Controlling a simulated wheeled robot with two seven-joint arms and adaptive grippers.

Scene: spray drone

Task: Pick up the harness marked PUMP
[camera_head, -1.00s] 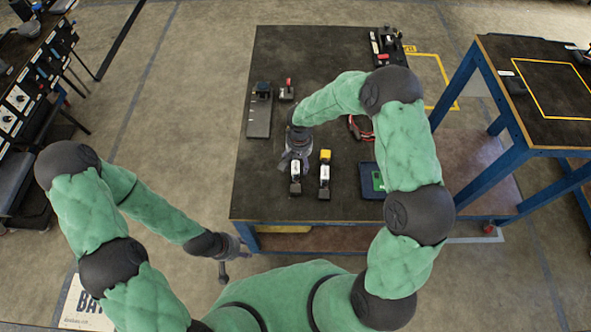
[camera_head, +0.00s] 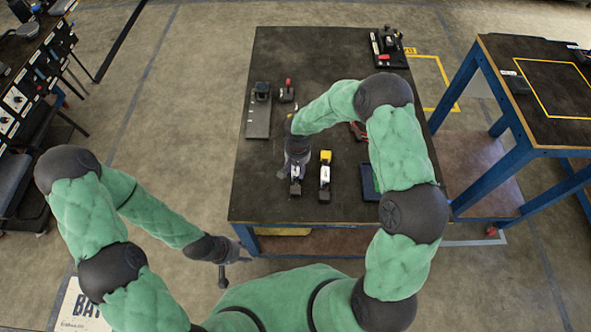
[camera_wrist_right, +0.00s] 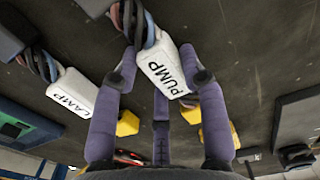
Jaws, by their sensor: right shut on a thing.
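The harness marked PUMP (camera_wrist_right: 165,72) has a white label block and a dark cable coil; in the right wrist view it sits between my right fingers. My right gripper (camera_wrist_right: 159,62) is shut on it. In the head view, my right gripper (camera_head: 296,166) covers most of this harness, leaving a bit of white and a dark end. I cannot tell whether it is off the table. The harness marked LAMP (camera_wrist_right: 73,91) lies beside it, also seen right of it in the head view (camera_head: 325,175). My left gripper (camera_head: 223,268) hangs off the table's front edge, too small to read.
The dark table (camera_head: 270,200) also bears a grey plate with a black part (camera_head: 259,118), a small red-topped device (camera_head: 287,92) and a blue tray (camera_head: 369,182), partly behind my right arm. A taller blue-legged table (camera_head: 545,75) stands at the right.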

